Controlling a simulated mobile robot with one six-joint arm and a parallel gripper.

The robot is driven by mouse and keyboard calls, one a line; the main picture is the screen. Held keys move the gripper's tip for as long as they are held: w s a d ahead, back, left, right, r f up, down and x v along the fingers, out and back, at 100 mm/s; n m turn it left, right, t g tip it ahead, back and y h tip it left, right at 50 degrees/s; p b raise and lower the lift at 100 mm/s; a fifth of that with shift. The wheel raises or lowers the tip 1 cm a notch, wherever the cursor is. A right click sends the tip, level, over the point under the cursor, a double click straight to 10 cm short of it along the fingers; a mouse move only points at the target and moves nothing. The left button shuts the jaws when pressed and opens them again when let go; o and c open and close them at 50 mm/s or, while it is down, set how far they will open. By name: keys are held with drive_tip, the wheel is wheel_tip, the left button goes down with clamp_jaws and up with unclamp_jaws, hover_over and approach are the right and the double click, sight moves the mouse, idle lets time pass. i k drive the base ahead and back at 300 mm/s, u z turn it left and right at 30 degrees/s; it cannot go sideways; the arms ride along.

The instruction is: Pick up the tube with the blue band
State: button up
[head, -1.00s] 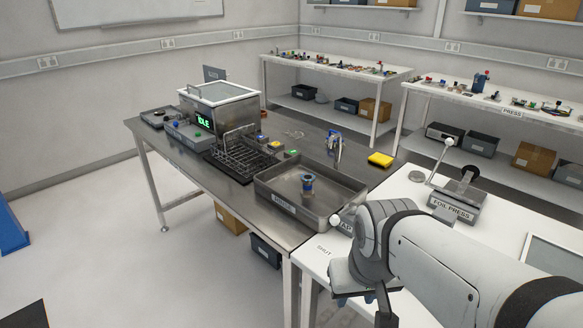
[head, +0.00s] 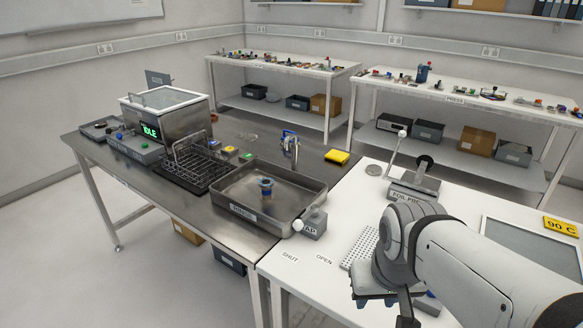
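A short metallic tube-like piece with a blue band (head: 266,188) stands upright inside the grey metal tray (head: 238,211) labelled RINSE. It is small in the view, so its details are hard to make out. My arm comes in from the lower right and ends above the white table's front part, to the right of the tray and well apart from the tube. Part of my gripper (head: 390,300) shows below the wrist, pointing down. Its fingers are dark and partly hidden by the arm, and I see nothing held in it.
A tank unit reading IDLE (head: 165,120) and a wire rack (head: 190,160) stand left of the tray. A tap (head: 290,146) rises behind it. A grey TAP block (head: 313,222), a foil press (head: 415,186) and a perforated plate (head: 362,247) are near my arm. The left floor is clear.

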sight(267, 196)
drive_tip(key=z, duration=2.2)
drive_tip(key=k, duration=1.75)
drive_tip(key=u, duration=1.7)
drive_tip(key=i, duration=1.65)
drive_tip(key=u, duration=0.05)
